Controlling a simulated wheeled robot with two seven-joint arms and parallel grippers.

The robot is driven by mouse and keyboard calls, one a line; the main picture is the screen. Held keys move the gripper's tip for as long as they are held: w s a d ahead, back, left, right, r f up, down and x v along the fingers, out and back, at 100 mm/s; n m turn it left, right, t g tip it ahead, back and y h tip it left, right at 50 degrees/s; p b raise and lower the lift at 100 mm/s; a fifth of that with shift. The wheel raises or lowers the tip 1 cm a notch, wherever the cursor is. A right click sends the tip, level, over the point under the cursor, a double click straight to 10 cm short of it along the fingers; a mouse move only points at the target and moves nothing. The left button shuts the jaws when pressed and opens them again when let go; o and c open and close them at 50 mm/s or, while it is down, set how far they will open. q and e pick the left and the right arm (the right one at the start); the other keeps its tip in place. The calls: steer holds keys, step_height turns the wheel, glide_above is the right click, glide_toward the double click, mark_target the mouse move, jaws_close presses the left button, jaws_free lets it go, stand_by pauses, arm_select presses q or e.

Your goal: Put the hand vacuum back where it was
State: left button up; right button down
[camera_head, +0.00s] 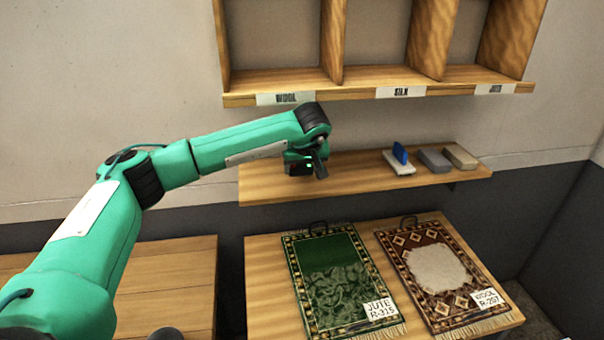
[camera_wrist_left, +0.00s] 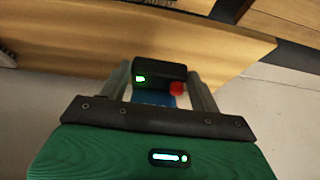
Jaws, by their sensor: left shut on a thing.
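My left gripper (camera_head: 318,166) is over the left part of the wooden wall shelf (camera_head: 345,178). In the left wrist view its two fingers (camera_wrist_left: 165,88) are closed on the hand vacuum (camera_wrist_left: 158,73), a black body with a green light, a red button and a blue part. In the head view the dark hand vacuum (camera_head: 297,158) shows only in part beneath my wrist. It is close to the shelf; I cannot tell whether it touches it.
A blue-topped white block (camera_head: 399,162), a grey block (camera_head: 433,160) and a beige block (camera_head: 461,157) sit at the shelf's right. Labelled cubbies (camera_head: 380,85) hang above. A green rug (camera_head: 335,275) and a brown rug (camera_head: 440,270) lie on the table below.

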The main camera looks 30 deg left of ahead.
arm_select(q)
steer(key=shift+f, duration=0.4)
step_height(320, 180, down, 3)
steer(key=p, duration=0.2)
steer(key=shift+p, duration=0.3)
steer(key=shift+w+f+p, duration=0.15)
steer(key=shift+p, duration=0.15)
steer(key=shift+a+f, duration=0.1)
steer(key=shift+f, duration=0.2)
steer(key=o, duration=1.1)
steer(key=shift+f, duration=0.1)
